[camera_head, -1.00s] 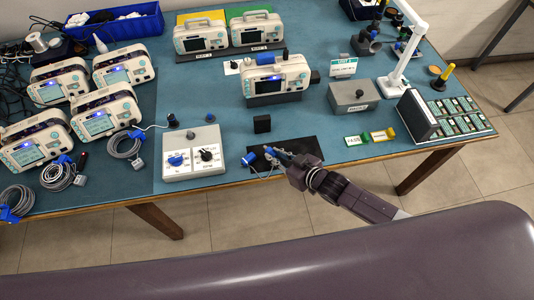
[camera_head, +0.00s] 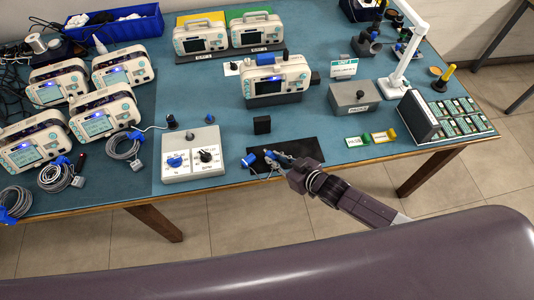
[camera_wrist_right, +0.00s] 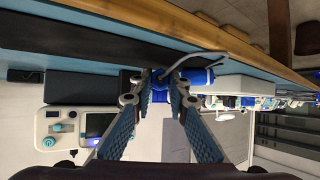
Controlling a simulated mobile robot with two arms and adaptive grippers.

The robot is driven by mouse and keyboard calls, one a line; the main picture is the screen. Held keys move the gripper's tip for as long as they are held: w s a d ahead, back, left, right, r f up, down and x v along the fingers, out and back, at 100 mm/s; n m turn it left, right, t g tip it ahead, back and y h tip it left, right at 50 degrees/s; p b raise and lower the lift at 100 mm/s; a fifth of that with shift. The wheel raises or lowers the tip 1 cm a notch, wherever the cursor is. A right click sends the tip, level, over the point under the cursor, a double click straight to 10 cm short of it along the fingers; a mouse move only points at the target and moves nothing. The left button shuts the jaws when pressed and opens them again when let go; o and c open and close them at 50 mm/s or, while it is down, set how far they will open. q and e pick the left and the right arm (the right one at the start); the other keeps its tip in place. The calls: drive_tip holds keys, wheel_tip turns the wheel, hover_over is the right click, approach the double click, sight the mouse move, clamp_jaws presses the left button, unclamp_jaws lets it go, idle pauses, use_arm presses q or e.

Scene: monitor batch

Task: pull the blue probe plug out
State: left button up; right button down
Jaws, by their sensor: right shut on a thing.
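The blue probe plug (camera_head: 249,160) is at the dark mat near the front edge of the table. My right gripper (camera_head: 271,157) comes in from the right, low over the mat, with its fingers at the plug. In the right wrist view, the fingertips (camera_wrist_right: 159,95) are closed on blue material, and a blue cylinder (camera_wrist_right: 196,77) sticks out to the right of them. A grey cable loops over it. The fingers hide part of the plug. Its exact height above the mat is hard to tell. My left gripper is not in view.
The dark mat (camera_head: 310,148) lies under the gripper. A monitor (camera_head: 277,78) stands further back. A grey box (camera_head: 358,99) stands to the right.

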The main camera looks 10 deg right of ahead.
drive_tip(key=shift+f, duration=0.35)
drive_tip(key=c, duration=1.8)
unclamp_jaws()
drive_tip(key=v, duration=1.2)
